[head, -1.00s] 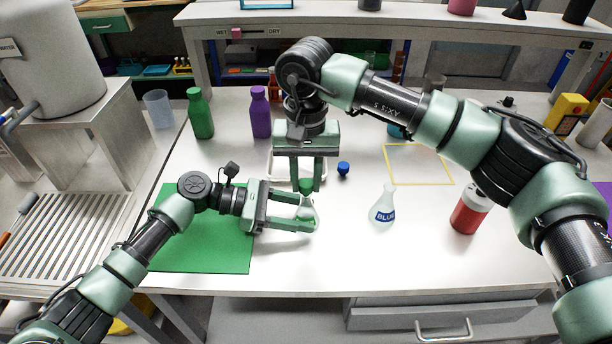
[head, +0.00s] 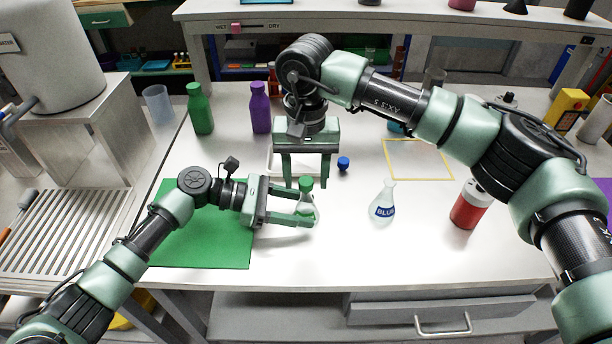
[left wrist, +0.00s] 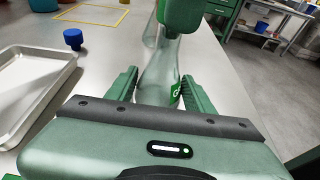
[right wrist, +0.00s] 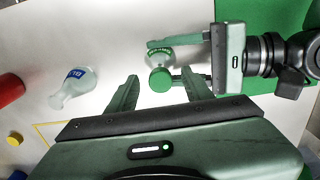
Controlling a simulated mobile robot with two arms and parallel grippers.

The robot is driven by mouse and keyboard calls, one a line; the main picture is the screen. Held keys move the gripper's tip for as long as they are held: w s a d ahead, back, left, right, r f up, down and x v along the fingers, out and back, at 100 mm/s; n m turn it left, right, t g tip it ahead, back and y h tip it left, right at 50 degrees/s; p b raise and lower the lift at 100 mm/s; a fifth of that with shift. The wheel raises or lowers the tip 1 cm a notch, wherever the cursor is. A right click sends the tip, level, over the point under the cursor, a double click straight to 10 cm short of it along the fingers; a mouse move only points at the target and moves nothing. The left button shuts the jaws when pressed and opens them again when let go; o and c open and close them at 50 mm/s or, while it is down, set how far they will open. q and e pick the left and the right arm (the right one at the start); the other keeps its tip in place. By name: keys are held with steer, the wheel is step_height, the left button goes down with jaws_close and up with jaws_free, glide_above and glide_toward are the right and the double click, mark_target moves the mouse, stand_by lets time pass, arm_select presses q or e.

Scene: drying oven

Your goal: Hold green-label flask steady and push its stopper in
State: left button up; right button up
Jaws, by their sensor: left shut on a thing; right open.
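The green-label flask (head: 305,207) is clear glass and stands upright near the table's front, at the green mat's right edge. Its green stopper (head: 306,184) sits on the neck; how deep it is I cannot tell. My left gripper (head: 311,207) is shut around the flask from the left. The flask shows between its fingers in the left wrist view (left wrist: 157,78). My right gripper (head: 307,184) points down above the flask, open, its fingers on either side of the stopper without visible contact. In the right wrist view the stopper (right wrist: 160,80) lies between the fingertips.
A blue-label flask (head: 382,204) stands to the right, with a red bottle (head: 467,209) beyond it. Green (head: 201,112) and purple (head: 260,110) bottles stand farther back.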

arm_select(q)
steer(key=shift+f, duration=0.15)
arm_select(e)
steer(key=shift+r, duration=2.35)
arm_select(q)
steer(key=o, duration=1.1)
steer(key=shift+c, duration=0.2)
